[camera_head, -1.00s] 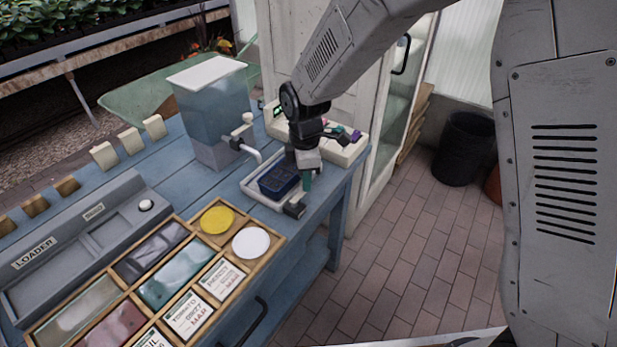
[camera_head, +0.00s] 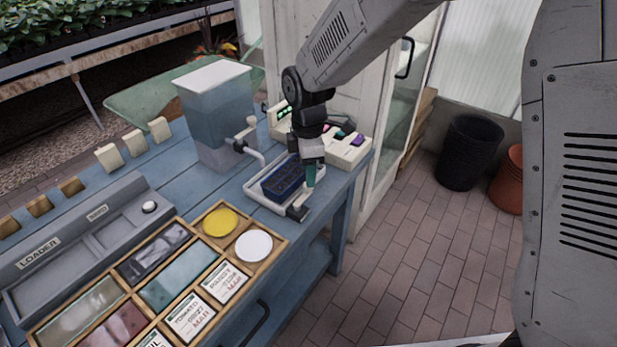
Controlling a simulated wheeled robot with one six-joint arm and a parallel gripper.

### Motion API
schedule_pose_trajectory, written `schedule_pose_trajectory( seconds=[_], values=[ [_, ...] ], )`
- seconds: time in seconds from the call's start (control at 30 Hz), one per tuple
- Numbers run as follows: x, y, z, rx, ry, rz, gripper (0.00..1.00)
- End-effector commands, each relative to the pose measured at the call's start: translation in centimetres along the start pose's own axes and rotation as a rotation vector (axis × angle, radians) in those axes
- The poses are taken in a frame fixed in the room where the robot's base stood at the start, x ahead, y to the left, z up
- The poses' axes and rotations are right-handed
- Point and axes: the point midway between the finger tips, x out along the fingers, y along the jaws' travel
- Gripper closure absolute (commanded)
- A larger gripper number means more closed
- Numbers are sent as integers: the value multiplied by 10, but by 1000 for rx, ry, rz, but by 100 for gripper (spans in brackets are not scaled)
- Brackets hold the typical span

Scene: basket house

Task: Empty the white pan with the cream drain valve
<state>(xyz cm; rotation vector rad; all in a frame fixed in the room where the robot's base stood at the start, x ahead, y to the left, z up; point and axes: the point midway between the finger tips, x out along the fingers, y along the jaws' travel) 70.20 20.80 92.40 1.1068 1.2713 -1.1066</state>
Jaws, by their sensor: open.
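The white pan (camera_head: 263,202) sits on the blue bench near its right end, with a dark blue cell tray (camera_head: 283,180) inside it. A small valve (camera_head: 298,212) sticks out at the pan's front right corner; it looks dark with a pale part, and its handle position is too small to read. My gripper (camera_head: 311,182) points down over the pan's right side, just behind the valve. Its teal fingertips are open, seem empty and appear apart from the valve. They hide part of the pan's right rim. Any water in the pan cannot be made out.
A clear water tank (camera_head: 214,125) with a tap (camera_head: 251,140) stands behind and left of the pan. A pale unit with coloured buttons (camera_head: 348,148) is behind the gripper. A wooden compartment box (camera_head: 204,248) and a grey loader (camera_head: 85,245) fill the left. Black pots (camera_head: 467,152) stand on the floor.

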Motion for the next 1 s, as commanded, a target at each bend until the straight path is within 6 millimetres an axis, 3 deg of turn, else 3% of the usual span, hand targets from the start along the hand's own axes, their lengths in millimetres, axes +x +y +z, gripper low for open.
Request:
schedule_pose_trajectory(
  seconds=[0.1,0.3,0.8,1.0],
  values=[
    [-21,1,-1,-1,1,4,54],
    [-39,0,0,-1,0,0,54],
    [-41,0,-1,9,0,0,54],
    [-36,-14,4,183,-21,-47,54]
  ],
)
